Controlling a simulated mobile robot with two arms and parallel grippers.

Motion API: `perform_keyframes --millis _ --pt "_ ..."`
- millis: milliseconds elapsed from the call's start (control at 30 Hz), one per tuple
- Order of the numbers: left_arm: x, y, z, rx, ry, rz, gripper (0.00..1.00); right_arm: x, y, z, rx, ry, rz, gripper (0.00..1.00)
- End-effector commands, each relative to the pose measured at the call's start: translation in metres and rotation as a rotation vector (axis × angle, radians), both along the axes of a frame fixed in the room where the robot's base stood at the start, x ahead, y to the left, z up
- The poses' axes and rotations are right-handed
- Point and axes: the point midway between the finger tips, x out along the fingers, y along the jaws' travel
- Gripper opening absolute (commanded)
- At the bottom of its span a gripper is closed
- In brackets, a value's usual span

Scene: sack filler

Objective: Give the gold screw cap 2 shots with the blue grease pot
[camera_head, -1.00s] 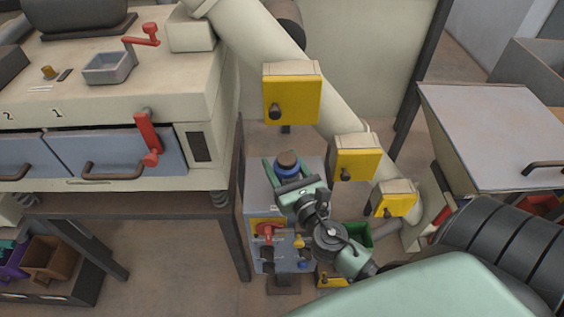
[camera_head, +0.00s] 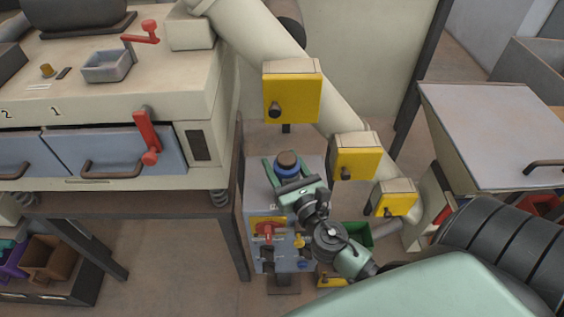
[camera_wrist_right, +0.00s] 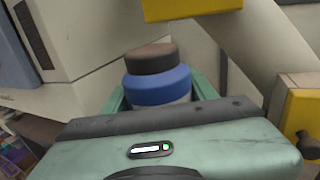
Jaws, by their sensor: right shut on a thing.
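The blue grease pot (camera_head: 287,171), with a blue band and a brown-black top, is held upright between the fingers of my right gripper (camera_head: 286,176). The pot (camera_wrist_right: 158,84) also shows in the right wrist view, with its lower part hidden behind the gripper body. A small gold-coloured piece (camera_head: 299,241) shows on the front of the grey control box (camera_head: 253,205), below the gripper. A brass-coloured knob (camera_head: 47,71) stands on the cream machine at left. I cannot tell which of these is the gold screw cap. My left gripper is out of view.
Yellow boxes (camera_head: 292,92) hang along the slanting cream pipe (camera_head: 262,45) behind the gripper. The cream machine (camera_head: 200,90) with blue drawers stands at left. A red handle (camera_head: 268,231) sticks out of the grey box. A grey-topped table (camera_head: 490,130) is at right.

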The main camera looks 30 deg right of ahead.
Motion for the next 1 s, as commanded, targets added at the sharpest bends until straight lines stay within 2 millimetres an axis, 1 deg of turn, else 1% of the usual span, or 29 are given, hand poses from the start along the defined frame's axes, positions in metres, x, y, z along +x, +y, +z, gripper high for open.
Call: perform_keyframes --millis 833,1000 --pt "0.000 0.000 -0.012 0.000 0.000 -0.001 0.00 0.000 0.000 -0.013 0.000 0.000 0.000 0.00" --pt "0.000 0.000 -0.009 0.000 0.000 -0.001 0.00 0.000 0.000 -0.010 0.000 0.001 0.000 0.00"
